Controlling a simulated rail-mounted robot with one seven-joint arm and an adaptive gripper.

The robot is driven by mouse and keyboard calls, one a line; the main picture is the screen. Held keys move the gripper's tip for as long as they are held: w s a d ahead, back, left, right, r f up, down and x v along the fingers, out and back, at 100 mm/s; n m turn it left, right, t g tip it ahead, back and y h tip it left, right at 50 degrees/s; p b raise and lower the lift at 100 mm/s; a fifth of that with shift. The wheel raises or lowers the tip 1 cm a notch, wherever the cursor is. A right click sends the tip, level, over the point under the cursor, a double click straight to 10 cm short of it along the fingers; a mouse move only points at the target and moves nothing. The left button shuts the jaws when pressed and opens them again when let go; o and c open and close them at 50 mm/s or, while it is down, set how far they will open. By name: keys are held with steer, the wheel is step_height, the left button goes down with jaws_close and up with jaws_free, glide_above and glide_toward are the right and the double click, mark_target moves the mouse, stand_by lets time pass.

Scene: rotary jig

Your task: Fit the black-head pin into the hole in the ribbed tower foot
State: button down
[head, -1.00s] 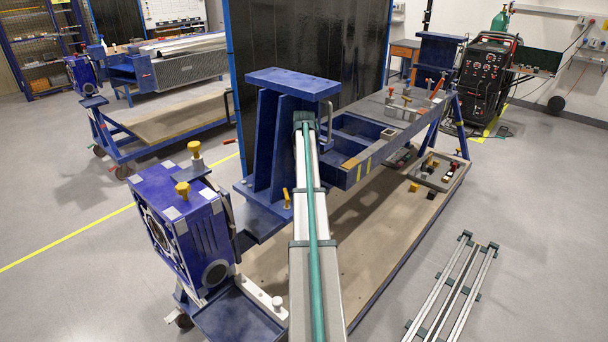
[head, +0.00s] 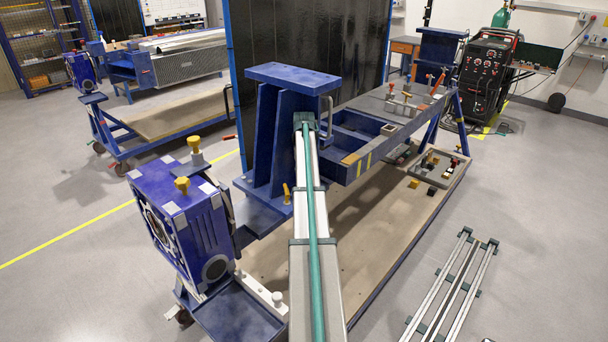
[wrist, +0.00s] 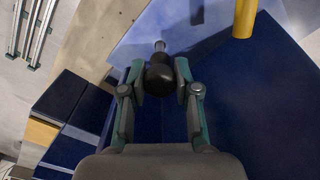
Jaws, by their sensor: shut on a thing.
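My gripper (wrist: 161,70) is shut on the black-head pin (wrist: 159,76) in the wrist view. The black head sits between the fingertips, and the bright metal shank points away from the gripper, over a blue surface. The ribbed tower (head: 280,135) stands on its blue foot (head: 256,208) in the head view. The foot's lit surface (wrist: 138,38) appears beyond the pin in the wrist view. I cannot make out the hole, nor whether the shank tip touches the foot. My gripper and the pin are hidden in the head view.
A yellow pin (head: 286,194) stands on the foot; it also shows close at right of the held pin in the wrist view (wrist: 245,18). The tower's blue ribs and a purple gearbox (head: 180,220) flank the foot. A tray of small parts (head: 438,168) lies farther right.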

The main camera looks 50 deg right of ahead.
steer(key=shift+f+b, duration=0.6)
steer(key=shift+f, duration=1.3)
steer(key=c, duration=0.8)
jaws_free()
steer(key=shift+o, duration=0.2)
steer(key=shift+r, duration=3.75)
